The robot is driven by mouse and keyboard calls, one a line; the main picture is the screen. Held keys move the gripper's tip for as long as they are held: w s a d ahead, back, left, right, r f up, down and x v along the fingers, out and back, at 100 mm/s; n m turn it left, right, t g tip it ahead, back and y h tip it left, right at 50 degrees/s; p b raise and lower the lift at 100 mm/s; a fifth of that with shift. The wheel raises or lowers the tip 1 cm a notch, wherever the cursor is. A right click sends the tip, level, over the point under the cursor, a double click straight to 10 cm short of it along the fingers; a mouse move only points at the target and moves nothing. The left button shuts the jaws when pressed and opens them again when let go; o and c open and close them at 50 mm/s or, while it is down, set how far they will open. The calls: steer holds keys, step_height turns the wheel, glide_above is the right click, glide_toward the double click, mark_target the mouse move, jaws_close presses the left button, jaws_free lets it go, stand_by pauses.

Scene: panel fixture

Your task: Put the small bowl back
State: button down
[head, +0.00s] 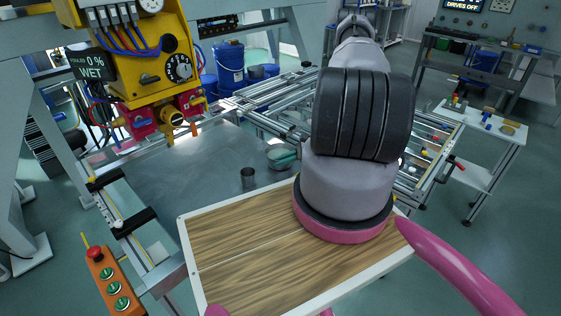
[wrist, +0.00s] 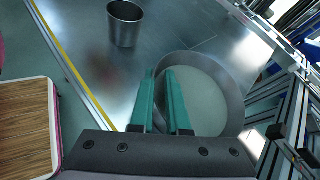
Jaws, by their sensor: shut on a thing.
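The small bowl (wrist: 232,88) is a round, shallow grey metal bowl, seen from above in the wrist view. It looks empty. My gripper (wrist: 165,78) has two teal fingers, shut on the bowl's rim at its left side in that view. In the head view the bowl (head: 277,151) shows at the metal table's far right edge, partly hidden by the teal fingers and my arm. I cannot tell whether the bowl touches the table.
A metal cup (head: 248,177) stands upright on the metal table (head: 185,185), near the bowl. A yellow machine (head: 140,50) with hoses and a knob hangs over the table's left part. An aluminium frame (head: 260,112) lies behind. The table's middle is clear.

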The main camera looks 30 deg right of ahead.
steer(key=shift+f, duration=0.15)
steer(key=c, duration=0.9)
jaws_free()
